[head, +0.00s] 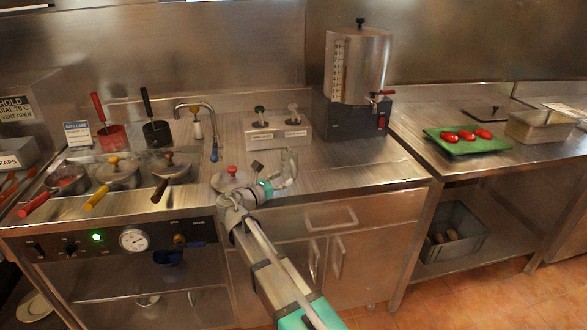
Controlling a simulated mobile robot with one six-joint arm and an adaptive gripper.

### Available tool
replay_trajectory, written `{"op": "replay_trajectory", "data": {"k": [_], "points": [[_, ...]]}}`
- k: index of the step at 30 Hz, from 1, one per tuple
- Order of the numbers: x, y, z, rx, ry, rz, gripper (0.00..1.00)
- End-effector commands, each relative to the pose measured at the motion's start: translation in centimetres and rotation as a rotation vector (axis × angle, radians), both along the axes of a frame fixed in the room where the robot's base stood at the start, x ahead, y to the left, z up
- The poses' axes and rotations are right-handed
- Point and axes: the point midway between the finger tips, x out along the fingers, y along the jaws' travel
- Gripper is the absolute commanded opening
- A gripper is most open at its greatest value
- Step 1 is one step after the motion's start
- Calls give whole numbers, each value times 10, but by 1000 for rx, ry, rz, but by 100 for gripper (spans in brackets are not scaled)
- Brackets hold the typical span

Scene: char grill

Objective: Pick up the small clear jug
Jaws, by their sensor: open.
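I cannot make out a small clear jug for certain in the head view; it may be hidden or too faint to tell. My gripper (274,162) is over the steel counter (345,165), at the end of my arm reaching in from the bottom. It is open, and I see nothing held between its fingers. It is just right of a round metal lid with a red knob (232,178) and in front of a steel dispenser box with two pump tops (278,131).
A tall steel urn with a tap (357,70) stands at the back. Lidded pots with coloured handles (117,172) sit in the left counter. A green tray (470,147) holds red items on the right table. Counter space right of my gripper is clear.

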Motion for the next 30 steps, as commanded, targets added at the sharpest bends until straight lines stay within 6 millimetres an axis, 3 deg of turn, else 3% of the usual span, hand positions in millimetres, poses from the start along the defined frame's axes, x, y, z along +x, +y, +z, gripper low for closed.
{"op": "replay_trajectory", "data": {"k": [8,19,30], "points": [[7,-7,-1,0,0,-3,61],[36,-32,-2,0,0,-2,61],[39,-36,-2,0,0,-2,61]]}}
